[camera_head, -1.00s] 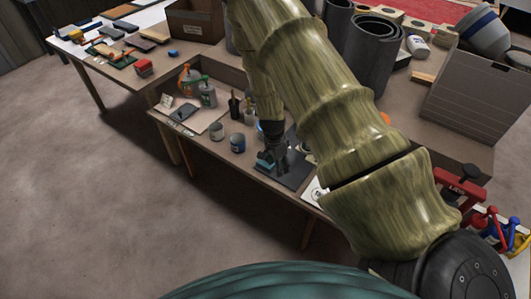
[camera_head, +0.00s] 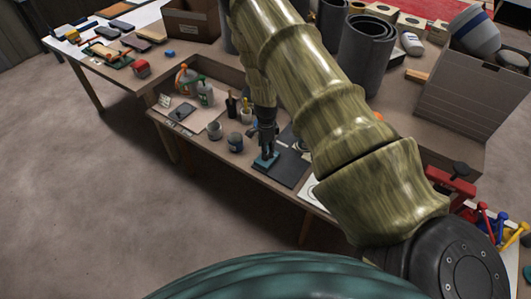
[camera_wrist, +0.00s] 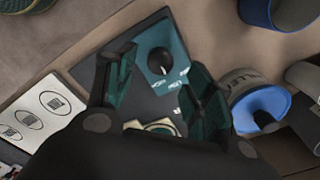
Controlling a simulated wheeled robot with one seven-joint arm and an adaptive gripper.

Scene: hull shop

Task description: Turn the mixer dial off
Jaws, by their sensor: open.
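The mixer dial (camera_wrist: 160,60) is a round black knob with a white pointer mark, on a teal panel (camera_wrist: 176,46) with white lettering too small to read surely. My gripper (camera_wrist: 158,72) is open, with one finger to each side of the dial in the wrist view and no clear contact. In the head view my gripper (camera_head: 267,147) hangs over the small teal panel, which partly shows below it; the dial itself is hidden there.
A dark plate (camera_head: 289,168) lies beside the panel. A blue-rimmed can (camera_wrist: 256,106) stands close to my right finger in the wrist view. A white card with round symbols (camera_wrist: 45,112) lies left. Cans and bottles crowd the bench.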

